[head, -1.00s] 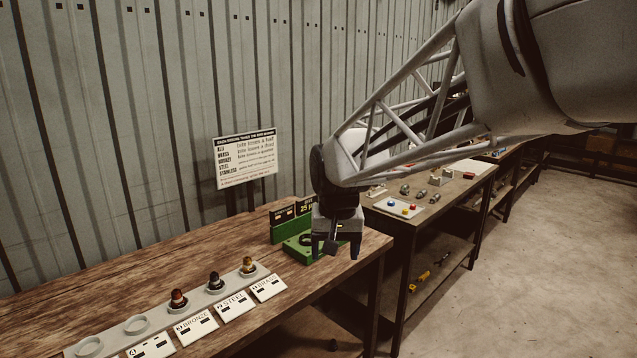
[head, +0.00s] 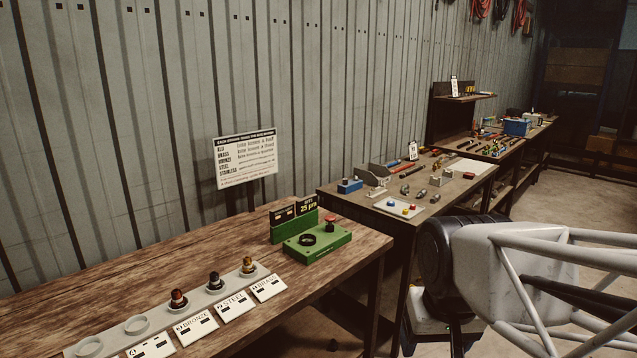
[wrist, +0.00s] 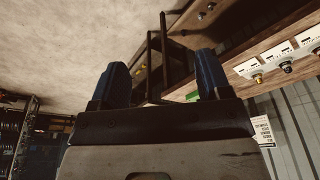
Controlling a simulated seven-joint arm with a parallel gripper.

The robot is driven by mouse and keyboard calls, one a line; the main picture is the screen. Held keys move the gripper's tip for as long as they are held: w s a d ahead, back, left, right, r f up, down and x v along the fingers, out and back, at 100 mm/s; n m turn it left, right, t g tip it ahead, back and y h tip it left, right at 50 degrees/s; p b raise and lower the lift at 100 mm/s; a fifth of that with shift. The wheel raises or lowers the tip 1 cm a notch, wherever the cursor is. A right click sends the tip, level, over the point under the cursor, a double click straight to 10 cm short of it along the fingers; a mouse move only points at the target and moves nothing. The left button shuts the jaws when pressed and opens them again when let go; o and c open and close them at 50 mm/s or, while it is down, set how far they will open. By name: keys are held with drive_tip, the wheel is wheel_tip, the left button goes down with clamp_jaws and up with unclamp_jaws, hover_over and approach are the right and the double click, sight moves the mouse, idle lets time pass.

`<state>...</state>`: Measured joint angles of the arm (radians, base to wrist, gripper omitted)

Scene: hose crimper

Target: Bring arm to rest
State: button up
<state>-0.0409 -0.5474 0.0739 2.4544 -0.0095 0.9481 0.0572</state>
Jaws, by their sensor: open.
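My gripper shows in the wrist view (wrist: 158,80), its two dark blue fingers wide apart with nothing between them. In the head view my arm is at the lower right, in front of the benches. The gripper's fingertips are cut off or hidden at the bottom edge there. The green crimper (head: 318,240) stands on the near wooden bench (head: 200,262), with a red button on top and a small dark display behind. My gripper is clear of it.
A grey strip (head: 200,300) on the near bench holds several fittings in cups, with label cards in front. A sign (head: 246,160) stands behind. A second bench (head: 405,188) carries small parts. Open floor (head: 560,205) lies to the right.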

drive_tip(key=s, duration=0.1)
drive_tip(key=s+d+f, duration=0.1)
drive_tip(key=s, duration=0.1)
drive_tip(key=s+f, duration=0.1)
drive_tip(key=shift+s+d, duration=0.35)
